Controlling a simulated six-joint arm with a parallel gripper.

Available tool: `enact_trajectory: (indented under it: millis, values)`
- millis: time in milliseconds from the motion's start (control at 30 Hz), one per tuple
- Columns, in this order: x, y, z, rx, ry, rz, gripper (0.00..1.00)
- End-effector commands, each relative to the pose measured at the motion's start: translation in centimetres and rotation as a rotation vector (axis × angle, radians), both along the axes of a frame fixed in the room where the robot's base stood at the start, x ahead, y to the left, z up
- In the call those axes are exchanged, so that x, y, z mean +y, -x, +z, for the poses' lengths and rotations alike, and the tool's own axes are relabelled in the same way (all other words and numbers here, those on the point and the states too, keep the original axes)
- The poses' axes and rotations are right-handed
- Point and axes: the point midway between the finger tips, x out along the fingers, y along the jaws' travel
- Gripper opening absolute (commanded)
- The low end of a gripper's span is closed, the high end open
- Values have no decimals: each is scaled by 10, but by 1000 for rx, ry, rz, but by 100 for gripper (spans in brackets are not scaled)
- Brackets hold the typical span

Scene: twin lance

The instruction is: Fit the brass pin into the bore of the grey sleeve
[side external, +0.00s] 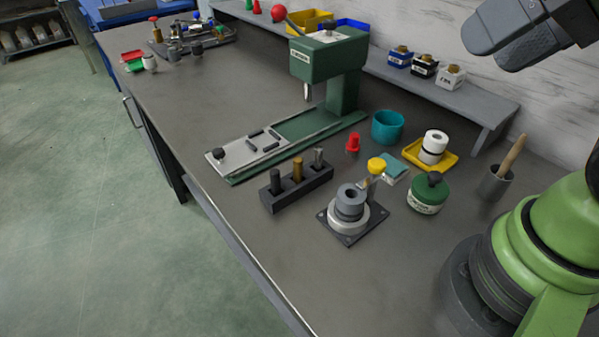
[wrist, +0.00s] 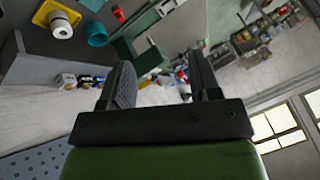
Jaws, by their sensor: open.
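The brass pin (side external: 298,170) stands upright in the middle place of a dark rack (side external: 296,189), between a black pin (side external: 275,181) and a grey pin (side external: 318,158). The grey sleeve (side external: 349,203) stands upright, its dark bore facing up, in a pale round holder (side external: 349,218) on a dark square plate. My gripper (wrist: 161,75) is open, with nothing between its two dark fingers in the wrist view.
A yellow knob (side external: 376,165) stands close behind the sleeve. A green press (side external: 330,65) rises behind the rack. A green jar (side external: 428,194), teal cup (side external: 387,127) and yellow tray (side external: 447,158) stand to the right. The bench front, left of the sleeve plate, is clear.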

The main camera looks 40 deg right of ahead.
Motion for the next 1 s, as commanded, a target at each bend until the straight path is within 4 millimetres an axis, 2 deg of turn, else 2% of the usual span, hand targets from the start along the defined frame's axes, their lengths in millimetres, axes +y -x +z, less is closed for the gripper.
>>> enact_trajectory:
  millis: [300,333,367,667,767,833,1000]
  values:
    - [0,0,0,0,0,0,57]
    - [0,0,0,0,0,0,50]
    - [0,0,0,0,0,0,48]
    - [0,-3,1,7,4,6,48]
    - [1,-15,4,38,19,29,48]
    - [2,-30,6,75,39,57,48]
    - [10,-82,0,185,105,153,48]
